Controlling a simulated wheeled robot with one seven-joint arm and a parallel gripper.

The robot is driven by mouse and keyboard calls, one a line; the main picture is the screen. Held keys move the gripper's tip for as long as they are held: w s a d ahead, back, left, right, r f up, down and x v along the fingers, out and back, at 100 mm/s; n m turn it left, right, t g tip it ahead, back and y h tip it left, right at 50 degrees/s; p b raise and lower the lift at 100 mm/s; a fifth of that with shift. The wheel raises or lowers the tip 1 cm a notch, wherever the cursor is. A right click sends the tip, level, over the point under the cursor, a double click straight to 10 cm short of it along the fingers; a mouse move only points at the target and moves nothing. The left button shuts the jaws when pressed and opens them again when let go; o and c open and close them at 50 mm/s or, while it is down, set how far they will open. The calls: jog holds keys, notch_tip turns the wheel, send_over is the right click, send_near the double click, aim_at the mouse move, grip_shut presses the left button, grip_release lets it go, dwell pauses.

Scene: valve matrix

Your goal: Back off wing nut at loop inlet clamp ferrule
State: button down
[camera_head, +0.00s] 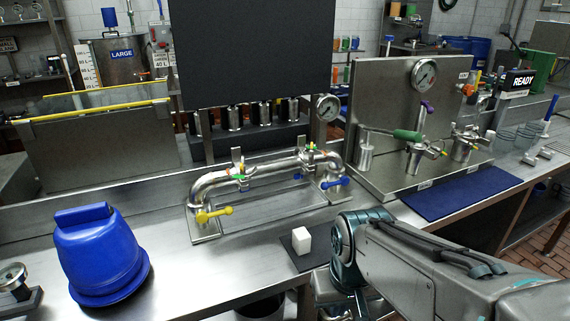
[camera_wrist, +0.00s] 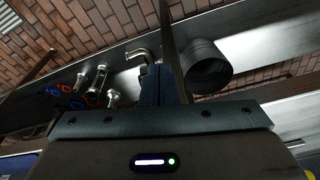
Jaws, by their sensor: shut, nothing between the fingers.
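The steel pipe loop (camera_head: 265,168) stands on a low frame on the bench in the head view. It has a yellow-handled valve (camera_head: 214,214) at its left end and a blue-handled valve (camera_head: 334,182) at its right end. A left clamp (camera_head: 239,174) with green and orange marks and a right clamp (camera_head: 310,155) with orange and yellow marks sit on the pipe. Their wing nuts are too small to make out, and I cannot tell which is the inlet. My gripper (camera_wrist: 162,84) is shut and empty in the wrist view, away from the loop; the head view does not show its fingers.
A white cube (camera_head: 301,240) on a dark mat lies in front of the loop. A blue bucket-like object (camera_head: 98,254) stands left. A gauge panel (camera_head: 400,125) and blue mat (camera_head: 450,198) are right. The wrist view shows a dark cylinder (camera_wrist: 206,68), metal fittings and brick floor.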

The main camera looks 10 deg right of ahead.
jog(key=shift+s, duration=0.1)
jog(key=c, duration=2.1)
grip_release()
jog(key=shift+c, duration=0.2)
jog(key=o, duration=0.6)
jog(key=shift+c, duration=0.2)
jog(key=shift+s, duration=0.1)
